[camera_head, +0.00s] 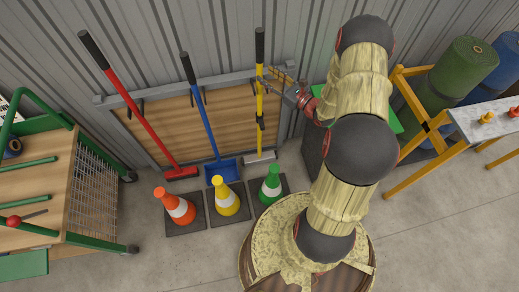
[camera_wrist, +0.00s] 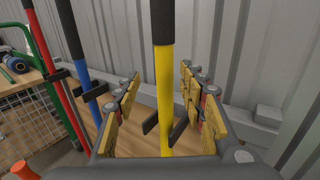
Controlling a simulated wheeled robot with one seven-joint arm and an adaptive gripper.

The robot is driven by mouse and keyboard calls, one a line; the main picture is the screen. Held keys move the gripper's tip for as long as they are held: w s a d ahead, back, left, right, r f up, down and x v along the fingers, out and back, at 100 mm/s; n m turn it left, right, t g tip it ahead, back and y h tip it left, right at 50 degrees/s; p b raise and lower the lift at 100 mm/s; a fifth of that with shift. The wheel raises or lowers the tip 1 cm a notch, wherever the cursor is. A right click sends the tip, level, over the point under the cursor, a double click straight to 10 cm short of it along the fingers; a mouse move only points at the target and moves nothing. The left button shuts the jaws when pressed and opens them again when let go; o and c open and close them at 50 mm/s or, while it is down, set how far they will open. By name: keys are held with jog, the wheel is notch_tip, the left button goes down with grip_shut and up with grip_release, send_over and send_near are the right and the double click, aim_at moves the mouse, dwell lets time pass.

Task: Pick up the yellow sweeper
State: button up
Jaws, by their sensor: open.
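The yellow sweeper (camera_head: 259,105) hangs upright on the wooden rack, with a black grip at its top and a pale head near the floor. In the wrist view its yellow handle (camera_wrist: 164,85) runs upright between my gripper's fingers, in front of a dark rack hook. My gripper (camera_head: 274,76) is open at the upper part of the handle, reaching in from the right. In the wrist view the fingers of my gripper (camera_wrist: 160,92) stand on both sides of the handle, with gaps visible.
A green-framed cart (camera_head: 95,190) is left; turf rolls (camera_head: 462,65) are right.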

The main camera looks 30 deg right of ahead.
aim_at(262, 71)
jog(key=x, duration=0.1)
jog(key=b+x, duration=0.1)
jog(key=x, duration=0.2)
jog(key=shift+w+d+f+b, duration=0.15)
jog(key=shift+w+f+b, duration=0.05)
jog(key=shift+w+b, duration=0.25)
jog(key=shift+w+r, duration=0.15)
jog(key=shift+w, duration=0.25)
jog(key=shift+c, duration=1.4)
jog(key=c, duration=0.8)
jog(key=shift+r, duration=0.15)
